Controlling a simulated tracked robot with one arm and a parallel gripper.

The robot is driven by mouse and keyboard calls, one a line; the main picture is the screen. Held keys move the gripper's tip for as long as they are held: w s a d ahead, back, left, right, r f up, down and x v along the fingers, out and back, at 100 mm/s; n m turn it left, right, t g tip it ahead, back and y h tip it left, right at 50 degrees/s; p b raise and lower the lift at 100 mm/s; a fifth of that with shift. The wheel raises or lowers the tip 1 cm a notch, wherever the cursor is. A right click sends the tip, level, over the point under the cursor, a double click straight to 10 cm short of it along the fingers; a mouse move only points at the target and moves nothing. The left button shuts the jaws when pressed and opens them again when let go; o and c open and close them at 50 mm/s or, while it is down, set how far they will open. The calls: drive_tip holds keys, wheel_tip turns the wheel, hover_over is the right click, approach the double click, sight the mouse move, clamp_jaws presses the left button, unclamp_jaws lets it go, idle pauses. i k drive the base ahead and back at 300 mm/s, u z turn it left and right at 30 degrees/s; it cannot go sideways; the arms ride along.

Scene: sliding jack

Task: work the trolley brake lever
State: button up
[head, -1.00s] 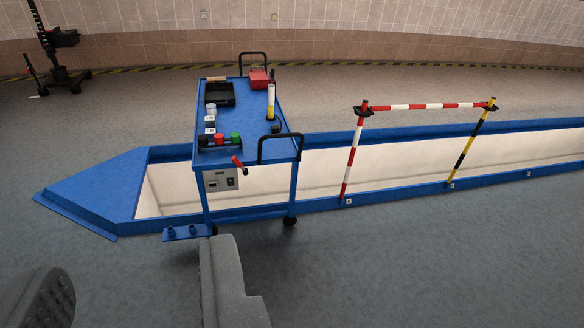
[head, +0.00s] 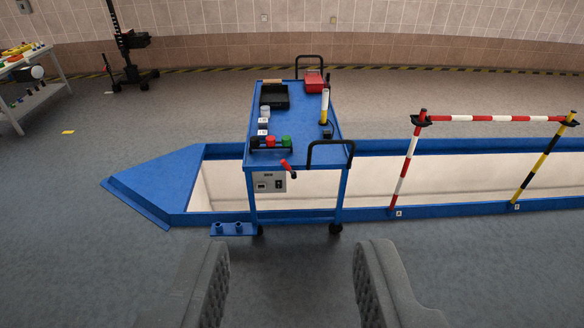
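The blue trolley (head: 322,150) stands across the blue-edged pit, with black push handles at both ends. A lever with a red grip (head: 287,166) sticks out at the trolley's near end, above a grey control box (head: 269,182). It slants, with its red end up and left; I take it for the brake lever. My gripper (head: 293,250) shows as two grey ribbed fingers at the bottom. They are wide apart with only floor between them. The gripper is open and empty, well short of the trolley and lever, touching neither.
A blue step plate with two pegs (head: 232,229) lies by the trolley's near left foot. A striped red-white and yellow-black barrier (head: 490,118) stands over the pit (head: 420,180) to the right. A workbench (head: 28,85) is at far left. The near floor is clear.

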sight(286, 165)
drive_tip(key=i, duration=0.9)
drive_tip(key=u, duration=0.1)
